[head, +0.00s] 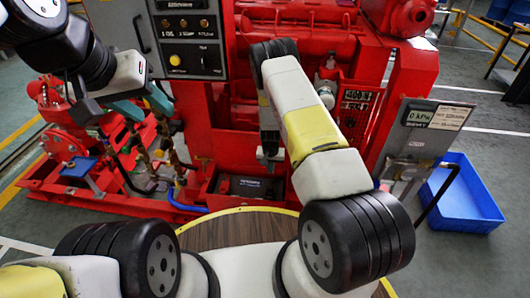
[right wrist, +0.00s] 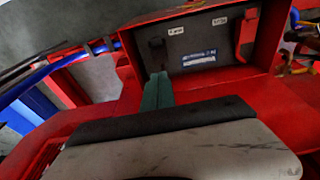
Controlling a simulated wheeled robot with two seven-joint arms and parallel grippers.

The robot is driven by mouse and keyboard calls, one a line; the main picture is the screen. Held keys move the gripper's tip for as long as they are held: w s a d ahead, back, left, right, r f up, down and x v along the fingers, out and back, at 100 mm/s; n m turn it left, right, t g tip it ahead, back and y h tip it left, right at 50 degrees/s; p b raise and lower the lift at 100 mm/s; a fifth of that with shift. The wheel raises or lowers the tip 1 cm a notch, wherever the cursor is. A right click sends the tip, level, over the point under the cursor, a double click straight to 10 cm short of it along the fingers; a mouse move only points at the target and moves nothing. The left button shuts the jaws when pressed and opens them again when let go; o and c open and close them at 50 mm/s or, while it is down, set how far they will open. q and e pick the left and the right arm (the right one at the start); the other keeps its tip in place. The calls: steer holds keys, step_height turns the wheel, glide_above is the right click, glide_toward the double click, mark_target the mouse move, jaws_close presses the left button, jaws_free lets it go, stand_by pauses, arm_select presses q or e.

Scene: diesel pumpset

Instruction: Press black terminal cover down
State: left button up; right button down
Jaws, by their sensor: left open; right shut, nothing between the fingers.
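A black battery (head: 247,187) sits low in the red frame in the head view, and its dark top with white labels (right wrist: 195,58) shows inside a red box in the right wrist view. Contact is unclear. My left gripper (head: 142,104) is open, far left of the battery, near the red pump parts.
A grey control panel (head: 187,38) stands above the battery, left of my right arm. A blue bin (head: 462,200) lies on the floor at right. A wooden round top (head: 235,228) is in front. Hoses and valves (head: 165,150) crowd the left side.

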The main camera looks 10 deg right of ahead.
glide_toward(270, 194)
steer(key=w+f, duration=0.2)
steer(key=f, duration=0.1)
steer(key=w+f, duration=0.2)
steer(key=shift+d+f, duration=0.15)
steer(key=shift+d, duration=0.25)
steer(key=shift+f, duration=0.3)
steer(key=shift+s, duration=0.1)
steer(key=s+f, duration=0.2)
steer(key=shift+s+a, duration=0.25)
steer(key=shift+a, duration=0.15)
steer(key=shift+w, duration=0.1)
